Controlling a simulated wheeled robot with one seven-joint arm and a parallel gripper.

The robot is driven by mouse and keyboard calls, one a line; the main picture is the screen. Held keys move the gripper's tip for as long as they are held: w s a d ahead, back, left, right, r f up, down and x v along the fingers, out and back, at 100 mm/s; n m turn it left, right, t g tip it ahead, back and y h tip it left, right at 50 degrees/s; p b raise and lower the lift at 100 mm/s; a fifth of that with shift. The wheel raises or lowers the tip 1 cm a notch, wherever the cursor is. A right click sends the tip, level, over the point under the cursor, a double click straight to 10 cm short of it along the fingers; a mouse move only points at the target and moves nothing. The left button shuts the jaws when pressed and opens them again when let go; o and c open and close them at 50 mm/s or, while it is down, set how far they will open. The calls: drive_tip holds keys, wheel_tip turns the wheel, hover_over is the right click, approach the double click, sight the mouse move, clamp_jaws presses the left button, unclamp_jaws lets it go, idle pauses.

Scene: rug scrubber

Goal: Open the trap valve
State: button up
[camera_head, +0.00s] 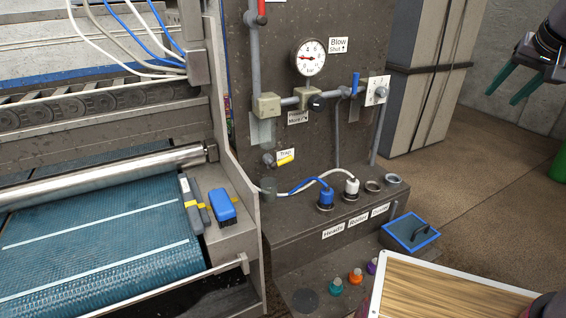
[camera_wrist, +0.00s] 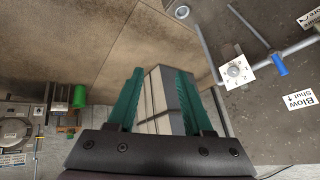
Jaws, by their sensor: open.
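The trap valve (camera_head: 284,161) has a yellow handle and sits low on the dark panel, beside a small white "Trap" label (camera_head: 286,153). The handle points right and slightly up. My gripper (camera_head: 507,93) hangs at the upper right of the head view, far to the right of the valve and apart from it. Its two teal fingers also show in the wrist view (camera_wrist: 160,75), spread open with nothing held between them. The trap valve does not show in the wrist view.
A pressure gauge (camera_head: 310,57), a blue-handled valve (camera_head: 355,83) and pipes stand out from the panel above. Blue and white hose plugs (camera_head: 326,197) sit on the ledge below. A conveyor frame (camera_head: 236,170) stands left. Grey cabinets (camera_head: 428,70) stand right, with open floor before them.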

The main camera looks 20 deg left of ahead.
drive_tip(key=w+a+f+n+y, duration=0.2)
drive_tip(key=w+a+f, duration=0.3)
drive_tip(key=a+f, duration=0.3)
drive_tip(key=m+g+y, duration=0.2)
drive_tip(key=y, duration=0.9)
approach(285, 162)
drive_tip(key=x, duration=1.1)
clamp_jaws()
